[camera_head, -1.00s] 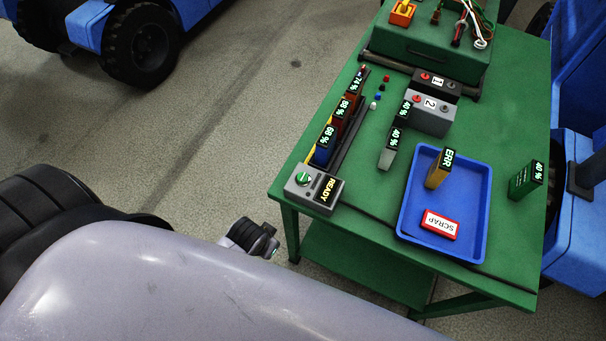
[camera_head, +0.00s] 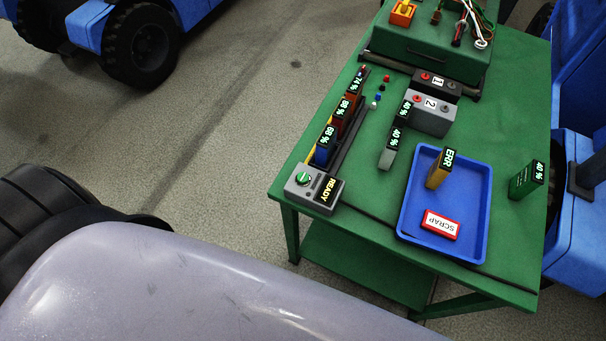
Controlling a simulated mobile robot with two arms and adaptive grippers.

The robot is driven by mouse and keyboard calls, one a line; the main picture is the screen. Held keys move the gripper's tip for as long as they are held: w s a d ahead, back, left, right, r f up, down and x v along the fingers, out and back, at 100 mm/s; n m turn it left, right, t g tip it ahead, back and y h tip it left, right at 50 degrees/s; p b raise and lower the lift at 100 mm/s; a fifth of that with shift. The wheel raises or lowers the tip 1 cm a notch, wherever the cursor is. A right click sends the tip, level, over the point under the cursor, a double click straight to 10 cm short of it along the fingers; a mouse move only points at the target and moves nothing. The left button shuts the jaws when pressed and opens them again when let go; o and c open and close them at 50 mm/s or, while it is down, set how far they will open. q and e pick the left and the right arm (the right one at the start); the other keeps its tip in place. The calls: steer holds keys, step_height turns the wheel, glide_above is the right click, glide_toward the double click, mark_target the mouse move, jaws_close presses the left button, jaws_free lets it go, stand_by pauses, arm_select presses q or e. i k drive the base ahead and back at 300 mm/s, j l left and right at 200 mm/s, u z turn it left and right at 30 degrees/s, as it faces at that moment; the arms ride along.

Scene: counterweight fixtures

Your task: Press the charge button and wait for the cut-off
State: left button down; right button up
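The charge button (camera_head: 303,179) is a round green knob on a grey box at the near left corner of the green table. The box's display (camera_head: 327,190) reads READY. Behind it a dark rack holds a blue battery (camera_head: 323,150) reading 68 %, one (camera_head: 343,116) that seems to read 89 %, and one (camera_head: 357,82) reading 74 %. Neither of my grippers shows in the head view, and nothing touches the button.
A blue tray (camera_head: 409,213) holds a yellow battery (camera_head: 438,172) marked ERR and a red-edged SCRAP label (camera_head: 440,224). Batteries reading 40 % stand on the table (camera_head: 385,222), one green (camera_head: 523,182) at the right. Blocks 1 (camera_head: 437,84) and 2 (camera_head: 429,117) stand farther back.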

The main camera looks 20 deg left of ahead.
mark_target(302, 177)
steer(key=l+u, duration=0.1)
steer(key=u, duration=0.3)
steer(key=l+u, duration=0.15)
steer(key=u, duration=0.3)
steer(key=l+u, duration=0.15)
steer(key=u, duration=0.25)
steer(key=l+u, duration=0.1)
steer(key=u, duration=0.3)
